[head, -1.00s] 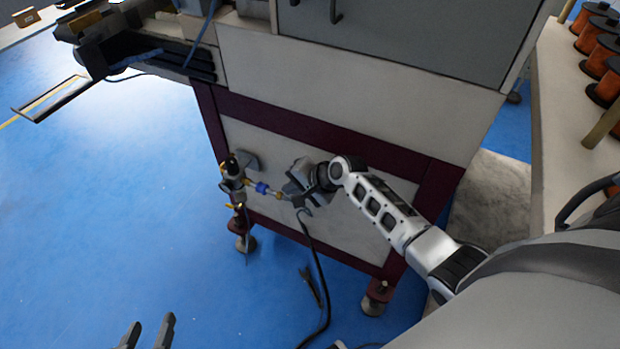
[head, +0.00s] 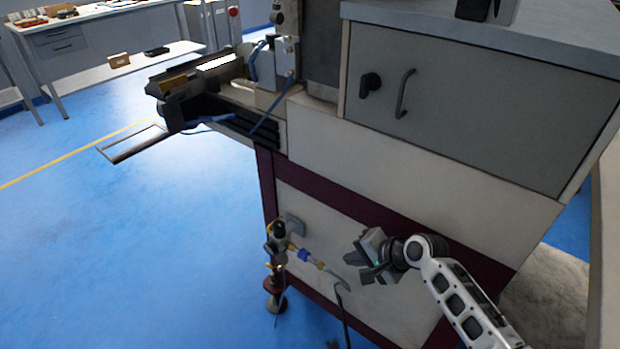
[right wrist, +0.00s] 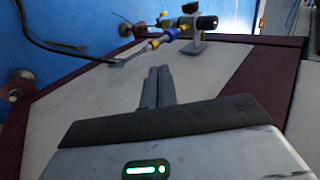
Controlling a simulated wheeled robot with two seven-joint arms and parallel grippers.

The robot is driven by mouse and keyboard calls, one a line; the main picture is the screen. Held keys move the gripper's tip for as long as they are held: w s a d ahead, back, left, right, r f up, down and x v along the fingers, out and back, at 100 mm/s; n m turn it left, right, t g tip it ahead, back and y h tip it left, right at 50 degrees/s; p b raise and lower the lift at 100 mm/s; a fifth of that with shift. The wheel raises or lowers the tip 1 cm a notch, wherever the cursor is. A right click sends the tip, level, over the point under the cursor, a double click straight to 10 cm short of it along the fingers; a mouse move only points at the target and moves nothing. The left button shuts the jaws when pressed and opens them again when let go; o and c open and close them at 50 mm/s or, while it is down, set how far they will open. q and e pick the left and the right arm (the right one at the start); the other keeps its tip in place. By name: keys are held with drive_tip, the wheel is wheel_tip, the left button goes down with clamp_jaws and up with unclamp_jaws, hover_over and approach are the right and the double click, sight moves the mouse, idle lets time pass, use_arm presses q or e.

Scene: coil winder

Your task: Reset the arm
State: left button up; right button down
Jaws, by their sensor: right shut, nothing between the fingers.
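My right gripper (head: 364,272) is shut and empty, in front of the machine's lower white side panel. In the right wrist view its two fingers (right wrist: 157,87) lie side by side with nothing between them. They point toward a valve fitting (head: 278,240) with a blue collar (head: 303,255) and a brass end, mounted on the panel. The fitting also shows in the right wrist view (right wrist: 190,25), beyond the fingertips and apart from them. My left gripper is out of view in both current pictures.
The coil winder cabinet (head: 470,110) with a grey door and handle stands above my right arm. A dark hose (head: 343,305) hangs beside the fitting. A rail assembly (head: 200,85) juts out left. Blue floor (head: 130,240) is clear at left; a workbench (head: 100,30) stands behind.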

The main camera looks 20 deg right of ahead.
drive_tip(key=s+a+r+n+t, duration=0.1)
drive_tip(key=s+a+r+n, duration=0.1)
drive_tip(key=s+a+n, duration=0.1)
drive_tip(key=s+a+r+n+t+h+p, duration=0.1)
drive_tip(key=s+a+n, duration=0.3)
drive_tip(key=s+n, duration=0.2)
drive_tip(key=s+a+r+n+t+p, duration=0.1)
drive_tip(key=s+a+r+n, duration=0.1)
drive_tip(key=s, duration=0.6)
drive_tip(key=a+n, duration=0.1)
drive_tip(key=n, duration=0.1)
drive_tip(key=shift+a+r+n, duration=0.3)
drive_tip(key=shift+r, duration=0.05)
